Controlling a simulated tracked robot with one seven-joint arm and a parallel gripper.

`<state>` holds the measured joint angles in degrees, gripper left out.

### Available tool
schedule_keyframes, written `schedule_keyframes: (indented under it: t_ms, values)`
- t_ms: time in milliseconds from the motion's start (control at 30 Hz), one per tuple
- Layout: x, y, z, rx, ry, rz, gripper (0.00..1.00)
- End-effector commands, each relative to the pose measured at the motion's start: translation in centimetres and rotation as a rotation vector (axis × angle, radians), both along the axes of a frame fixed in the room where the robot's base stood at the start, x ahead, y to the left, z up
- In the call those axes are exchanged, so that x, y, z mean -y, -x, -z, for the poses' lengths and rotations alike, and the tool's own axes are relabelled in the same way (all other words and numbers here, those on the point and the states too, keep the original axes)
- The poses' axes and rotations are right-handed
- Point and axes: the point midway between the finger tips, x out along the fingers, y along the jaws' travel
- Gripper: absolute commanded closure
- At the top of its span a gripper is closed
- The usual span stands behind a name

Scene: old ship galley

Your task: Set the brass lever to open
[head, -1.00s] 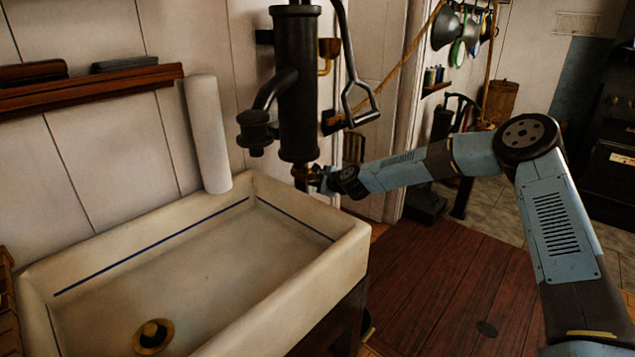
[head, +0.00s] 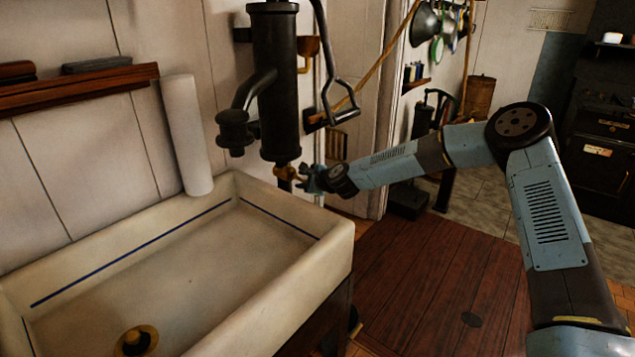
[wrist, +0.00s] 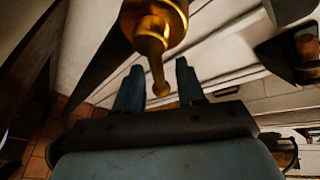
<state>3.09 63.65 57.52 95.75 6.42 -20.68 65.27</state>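The brass lever (head: 289,173) sits at the bottom end of the black pump cylinder (head: 276,90), above the sink's far corner. In the wrist view the brass lever (wrist: 155,40) is large, with its narrow, ball-ended arm pointing down toward the fingers. My gripper (head: 312,180) is just right of the lever in the head view. In the wrist view my gripper (wrist: 159,78) is open, with a blue finger on each side of the lever's ball end. I see gaps on both sides, so it does not look clamped. I cannot read any open or shut marking.
The white sink (head: 300,225) with a brass drain (head: 135,341) lies below and left. A pump handle (head: 341,103) hangs right of the cylinder, near a rope (head: 385,60). A white roll (head: 186,135) stands against the wall.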

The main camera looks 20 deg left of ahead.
Motion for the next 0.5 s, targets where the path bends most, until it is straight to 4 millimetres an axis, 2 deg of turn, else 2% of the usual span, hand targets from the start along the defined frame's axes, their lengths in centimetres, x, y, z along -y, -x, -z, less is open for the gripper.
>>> schedule_keyframes:
  t_ms: [200, 500]
  values:
    - [3.6, 2.3, -1.6, 0.0, 0.001, 0.002, 0.61]
    - [7.2, 4.8, -3.4, 0.0, 0.001, 0.001, 0.61]
